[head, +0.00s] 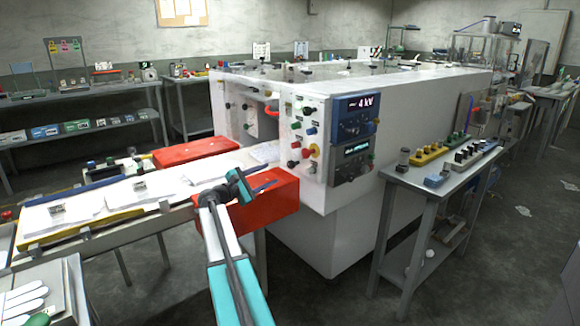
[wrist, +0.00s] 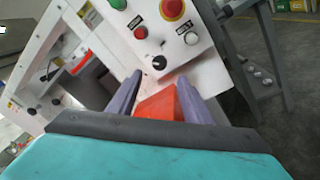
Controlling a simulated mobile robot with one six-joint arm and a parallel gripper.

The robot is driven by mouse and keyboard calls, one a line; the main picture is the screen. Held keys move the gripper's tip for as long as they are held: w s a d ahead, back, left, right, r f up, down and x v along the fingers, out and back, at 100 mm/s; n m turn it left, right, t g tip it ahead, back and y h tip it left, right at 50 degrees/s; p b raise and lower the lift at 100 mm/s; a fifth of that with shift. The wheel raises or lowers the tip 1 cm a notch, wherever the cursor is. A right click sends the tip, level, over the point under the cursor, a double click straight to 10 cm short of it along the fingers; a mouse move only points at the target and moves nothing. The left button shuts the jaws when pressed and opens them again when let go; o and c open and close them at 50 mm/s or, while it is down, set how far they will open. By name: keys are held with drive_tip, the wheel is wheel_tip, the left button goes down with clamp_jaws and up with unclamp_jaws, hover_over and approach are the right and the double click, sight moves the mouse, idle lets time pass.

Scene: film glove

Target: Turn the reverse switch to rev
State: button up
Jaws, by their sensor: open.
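A black rotary knob (wrist: 159,62) sits low on the white control panel (wrist: 200,55) in the wrist view. It is likely the reverse switch, but its label is too small to read and its setting is unclear. My gripper (wrist: 160,76) is open, its two purple fingers pointing toward the panel, one on either side of the knob in the picture. I cannot see contact. In the head view my gripper (head: 262,187) is over the red box, below and left of the panel (head: 311,128). The knob is not clear there.
The red box (head: 272,205) lies beneath my gripper.

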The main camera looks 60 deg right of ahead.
sight(290, 165)
drive_tip(key=x, duration=1.3)
drive_tip(key=shift+d, duration=0.25)
